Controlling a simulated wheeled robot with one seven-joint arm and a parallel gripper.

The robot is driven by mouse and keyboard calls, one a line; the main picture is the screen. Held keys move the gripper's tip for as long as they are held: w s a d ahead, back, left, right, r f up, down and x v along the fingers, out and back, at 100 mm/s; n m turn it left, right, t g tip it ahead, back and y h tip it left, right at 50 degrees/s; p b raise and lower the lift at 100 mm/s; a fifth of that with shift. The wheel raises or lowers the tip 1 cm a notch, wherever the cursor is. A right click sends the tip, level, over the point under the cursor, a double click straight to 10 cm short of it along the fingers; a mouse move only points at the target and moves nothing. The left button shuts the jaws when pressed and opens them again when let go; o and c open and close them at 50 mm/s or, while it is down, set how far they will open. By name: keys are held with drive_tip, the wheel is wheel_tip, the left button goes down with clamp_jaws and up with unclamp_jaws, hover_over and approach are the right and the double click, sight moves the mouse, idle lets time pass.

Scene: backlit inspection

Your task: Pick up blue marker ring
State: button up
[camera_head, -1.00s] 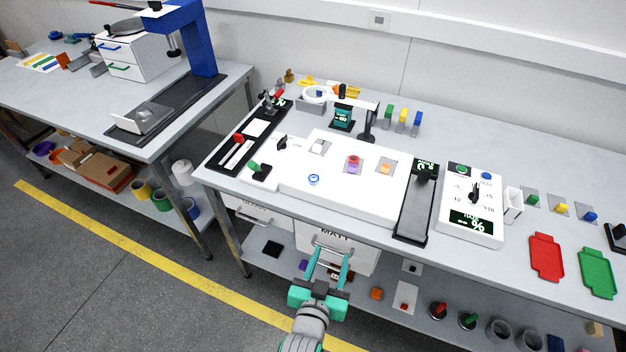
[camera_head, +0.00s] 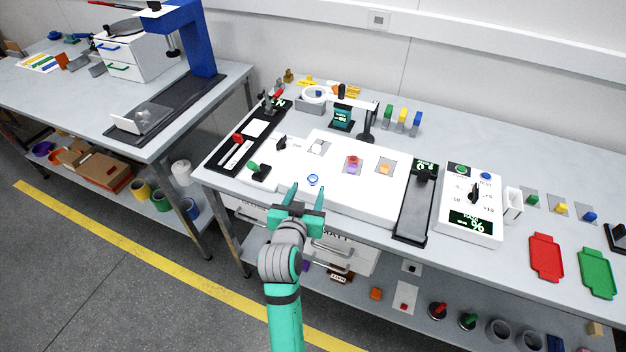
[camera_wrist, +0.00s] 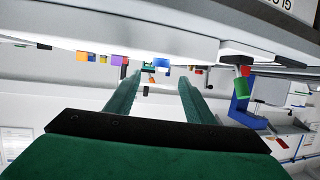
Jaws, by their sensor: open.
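The blue marker ring (camera_head: 313,180) lies on the white panel (camera_head: 335,198) near its front edge, left of the middle. My gripper (camera_head: 305,191) is open and empty at the front edge of the bench, just in front of the ring and apart from it as far as I can tell. In the wrist view my gripper (camera_wrist: 158,82) shows two green fingers spread apart. A small blue thing (camera_wrist: 161,62) shows between the fingertips there; it may be the ring, but I cannot tell.
On the panel behind the ring are a purple block with a red top (camera_head: 353,164) and an orange block (camera_head: 385,168). A green-tipped lever (camera_head: 257,170) stands to the left. A black slider track (camera_head: 411,220) lies to the right. Drawers (camera_head: 335,257) hang below the bench front.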

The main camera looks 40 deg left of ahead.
sight(312, 179)
drive_tip(key=shift+x, duration=2.9)
drive_tip(key=shift+d+f, duration=0.1)
drive_tip(key=shift+f, duration=0.1)
drive_tip(key=shift+c, duration=0.4)
drive_tip(key=shift+s, duration=0.1)
drive_tip(key=c, duration=1.1)
